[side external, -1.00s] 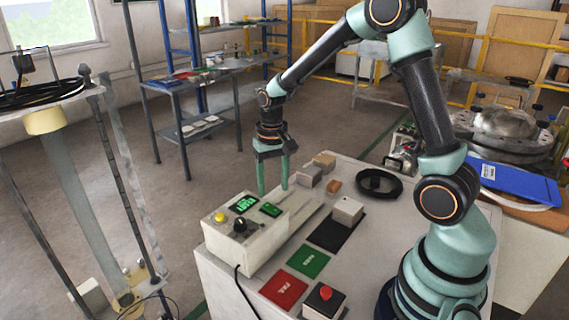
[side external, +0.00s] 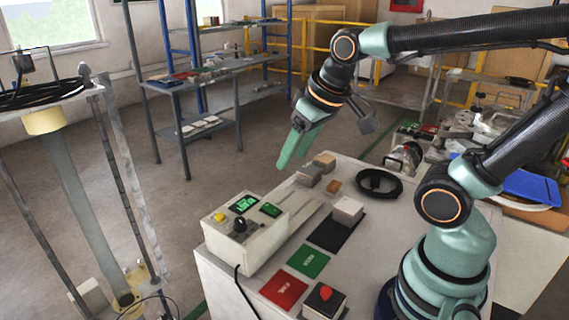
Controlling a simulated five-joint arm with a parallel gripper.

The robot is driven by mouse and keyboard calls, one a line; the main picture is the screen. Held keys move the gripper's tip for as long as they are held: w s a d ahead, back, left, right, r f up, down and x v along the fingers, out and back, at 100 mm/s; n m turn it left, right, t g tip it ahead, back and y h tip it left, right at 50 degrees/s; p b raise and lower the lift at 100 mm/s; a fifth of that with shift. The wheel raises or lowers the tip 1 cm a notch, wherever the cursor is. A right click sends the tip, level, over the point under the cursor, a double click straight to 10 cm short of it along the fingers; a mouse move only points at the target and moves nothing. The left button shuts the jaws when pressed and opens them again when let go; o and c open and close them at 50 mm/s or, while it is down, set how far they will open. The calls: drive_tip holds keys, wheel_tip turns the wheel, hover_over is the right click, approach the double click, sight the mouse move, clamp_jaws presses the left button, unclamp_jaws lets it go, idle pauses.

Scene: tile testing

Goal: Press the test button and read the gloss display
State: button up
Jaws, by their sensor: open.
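The testing device (side external: 245,243) is a pale box at the front left of the white table, with two lit green displays on top. The left display (side external: 243,204) carries text too small to read; the smaller one (side external: 270,210) sits to its right. A yellow button (side external: 219,217) and a black knob (side external: 240,224) are on its sloped front. A separate dark-topped box with a red button (side external: 326,293) stands at the table's front edge. My gripper (side external: 287,160) is open and empty, tilted down to the left in the air, above and behind the device, touching nothing.
A light block (side external: 347,209) sits on a black mat (side external: 331,238). A green card (side external: 308,261) and a red card (side external: 284,291) lie in front. Small blocks (side external: 308,175) and a black round dish (side external: 379,184) are at the back. A cable (side external: 240,284) hangs from the device.

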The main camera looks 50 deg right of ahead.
drive_tip(key=shift+s+a+r+n+t, duration=0.1)
drive_tip(key=shift+s+a+n+t, duration=0.05)
drive_tip(key=shift+s, duration=0.2)
drive_tip(key=shift+s+a+r+n+t, duration=0.1)
drive_tip(key=shift+s+n+t, duration=0.05)
drive_tip(key=shift+s, duration=0.2)
